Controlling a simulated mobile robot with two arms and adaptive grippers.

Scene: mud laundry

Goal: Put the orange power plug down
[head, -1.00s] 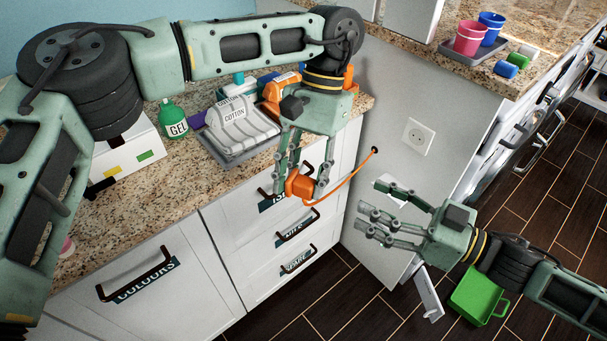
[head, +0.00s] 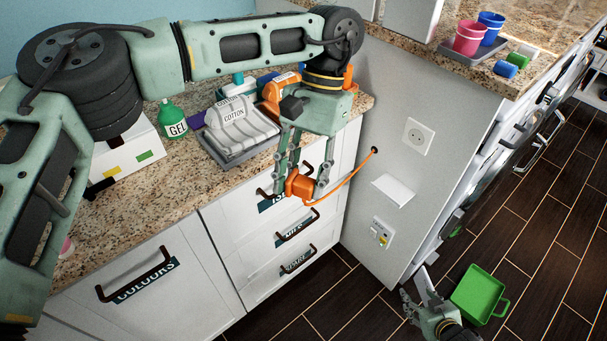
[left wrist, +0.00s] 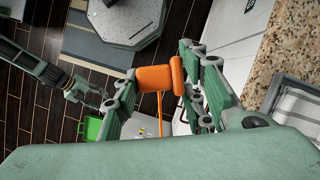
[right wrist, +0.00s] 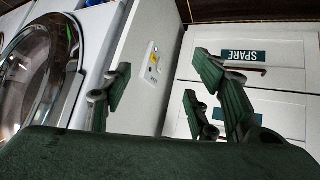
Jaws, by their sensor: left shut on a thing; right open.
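The orange power plug (head: 299,187) is held in the air in front of the labelled drawers. My left gripper (head: 303,182) is shut on it; the left wrist view shows the plug (left wrist: 155,78) between the two fingers. Its orange cord (head: 343,184) runs to a dark hole in the grey side panel. A small white shelf (head: 394,190) is on that panel, to the right of and apart from the plug. My right gripper (head: 416,300) is low near the floor, open and empty; its spread fingers show in the right wrist view (right wrist: 160,95).
A wall socket (head: 419,137) is above the shelf and a switch plate (head: 381,233) below it. The granite counter (head: 185,190) holds a green gel bottle (head: 173,120) and a tray of folded cotton cloth (head: 240,135). A green bin (head: 480,293) stands on the floor.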

